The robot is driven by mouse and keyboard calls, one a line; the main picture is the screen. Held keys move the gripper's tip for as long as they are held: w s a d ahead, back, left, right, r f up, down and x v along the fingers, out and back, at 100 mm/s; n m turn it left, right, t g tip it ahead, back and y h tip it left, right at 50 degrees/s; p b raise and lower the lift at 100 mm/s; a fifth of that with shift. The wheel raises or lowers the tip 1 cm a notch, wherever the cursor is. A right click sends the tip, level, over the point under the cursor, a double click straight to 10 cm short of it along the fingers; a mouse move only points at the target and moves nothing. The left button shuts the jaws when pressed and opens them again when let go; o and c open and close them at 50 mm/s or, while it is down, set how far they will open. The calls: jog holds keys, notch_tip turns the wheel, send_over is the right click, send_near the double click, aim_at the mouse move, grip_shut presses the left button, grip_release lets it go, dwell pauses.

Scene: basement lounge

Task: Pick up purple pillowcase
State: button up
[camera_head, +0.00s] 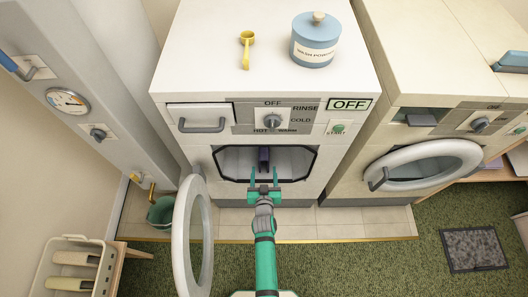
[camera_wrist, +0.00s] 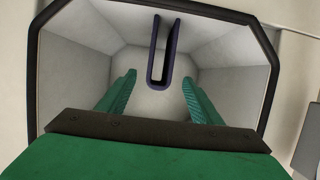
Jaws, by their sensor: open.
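The purple pillowcase (camera_head: 264,157) is a dark purple, folded U-shaped piece inside the open washer drum (camera_head: 232,165). In the wrist view the pillowcase (camera_wrist: 155,72) stands out ahead of the fingers, near the picture's middle line, with its bend at the bottom. My gripper (camera_head: 264,180) is at the drum opening, its two green fingers apart. In the wrist view the fingers of my gripper (camera_wrist: 158,90) reach into the drum, one on each side below the pillowcase. Nothing is between the fingertips, and I cannot tell the exact gap to the pillowcase.
The washer's round door (camera_head: 207,240) hangs open at left. A blue powder canister (camera_head: 314,45) and a yellow scoop (camera_head: 246,50) stand on the washer top. A second machine's door (camera_head: 425,165) is at right. A basket (camera_head: 72,270) and a green bucket (camera_head: 160,212) are at left.

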aim_at(264, 151)
jog(key=x, duration=0.8)
jog(key=shift+w+a+r, duration=0.1)
jog(key=shift+w+r, duration=0.1)
jog(key=shift+w, duration=0.3)
jog(key=shift+w+a, duration=0.1)
jog(key=shift+w, duration=0.2)
jog(key=shift+d+x, duration=0.15)
jog(key=shift+x, duration=0.55)
jog(key=shift+d+x, duration=0.15)
jog(key=shift+x, duration=0.6)
jog(key=shift+w+f, duration=0.4)
jog(key=shift+w, duration=0.05)
jog(key=shift+a, duration=0.1)
jog(key=shift+w, duration=0.15)
jog(key=c, duration=1.2)
